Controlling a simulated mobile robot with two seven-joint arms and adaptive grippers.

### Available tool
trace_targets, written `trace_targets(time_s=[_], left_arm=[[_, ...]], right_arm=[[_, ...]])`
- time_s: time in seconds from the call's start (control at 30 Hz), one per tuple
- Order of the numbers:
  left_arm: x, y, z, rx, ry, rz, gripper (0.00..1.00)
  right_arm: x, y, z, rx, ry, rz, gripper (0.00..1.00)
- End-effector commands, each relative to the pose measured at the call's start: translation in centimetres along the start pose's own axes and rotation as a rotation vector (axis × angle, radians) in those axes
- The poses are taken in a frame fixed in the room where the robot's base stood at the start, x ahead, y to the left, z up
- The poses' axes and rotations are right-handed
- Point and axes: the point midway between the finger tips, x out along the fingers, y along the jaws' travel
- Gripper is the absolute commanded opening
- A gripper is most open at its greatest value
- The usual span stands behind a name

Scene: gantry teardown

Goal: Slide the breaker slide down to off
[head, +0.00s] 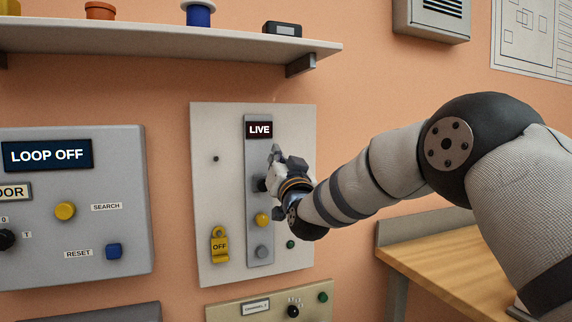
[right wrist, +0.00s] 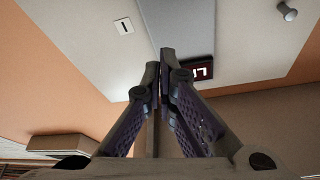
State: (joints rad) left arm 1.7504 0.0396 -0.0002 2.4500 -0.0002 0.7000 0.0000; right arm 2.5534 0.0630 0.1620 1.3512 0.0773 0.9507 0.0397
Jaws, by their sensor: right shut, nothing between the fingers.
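The breaker panel (head: 205,150) is a pale plate on the wall with a grey vertical strip (head: 257,150). A display at the strip's top reads LIVE (head: 259,130); part of it shows in the right wrist view (right wrist: 200,70). My left gripper is not in view.
Lower on the strip are a yellow knob (head: 262,219) and a grey knob (head: 262,252). A yellow OFF tag (head: 219,246) hangs at left. A LOOP OFF panel (head: 120,180) is left, a shelf (head: 150,40) above, and a wooden bench (head: 440,265) right.

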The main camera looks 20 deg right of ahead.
Motion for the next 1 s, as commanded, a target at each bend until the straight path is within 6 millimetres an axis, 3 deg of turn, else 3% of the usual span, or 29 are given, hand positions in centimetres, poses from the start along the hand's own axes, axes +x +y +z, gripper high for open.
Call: trace_targets(time_s=[0.03,0.2,0.4,1.0], left_arm=[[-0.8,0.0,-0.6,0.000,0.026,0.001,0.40],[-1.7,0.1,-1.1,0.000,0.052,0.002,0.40],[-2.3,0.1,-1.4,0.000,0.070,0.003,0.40],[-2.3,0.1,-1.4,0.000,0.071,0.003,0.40]], right_arm=[[-1.5,-0.3,-0.7,0.000,0.000,-0.003,0.00],[-5.6,-0.2,-0.3,-0.001,-0.003,-0.003,0.00],[-8.8,-0.1,0.1,-0.001,-0.005,-0.002,0.00],[-9.8,0.1,0.9,-0.003,-0.022,0.002,0.00]])
